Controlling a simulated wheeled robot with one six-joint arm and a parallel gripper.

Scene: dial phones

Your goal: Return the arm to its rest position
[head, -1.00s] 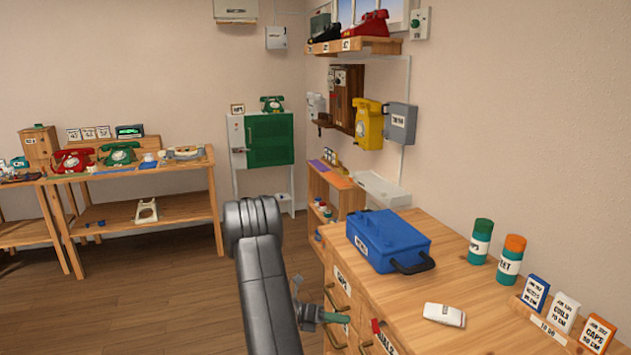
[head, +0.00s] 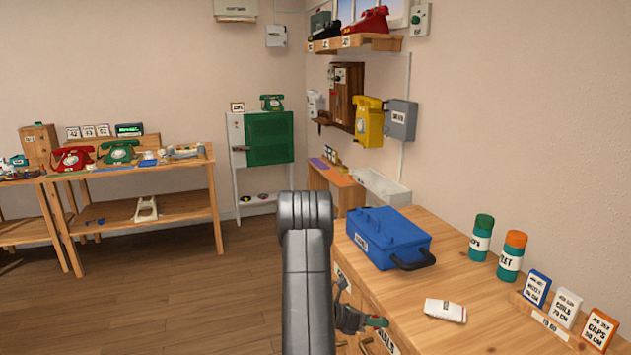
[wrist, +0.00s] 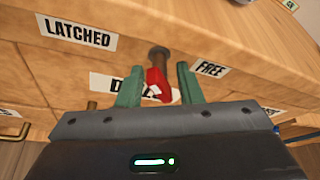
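My arm (head: 308,270) reaches forward beside the workbench in the head view, with my gripper (head: 374,322) low at the drawer fronts, partly hidden by the arm. In the wrist view my gripper (wrist: 159,70) has its two green fingers spread apart. A red lever (wrist: 157,84) on a dark pivot pin shows between the fingers, with a visible gap on each side. It is mounted on the wooden bench front, between a "LATCHED" label (wrist: 78,33) and a "FREE" label (wrist: 211,69). A label behind the lever is partly covered.
The workbench (head: 400,310) holds a blue toolbox (head: 388,238), a white packet (head: 445,310), two green jars and several label cards. Brass drawer handles (wrist: 15,132) stick out from the front. Open floor (head: 190,300) lies to the left.

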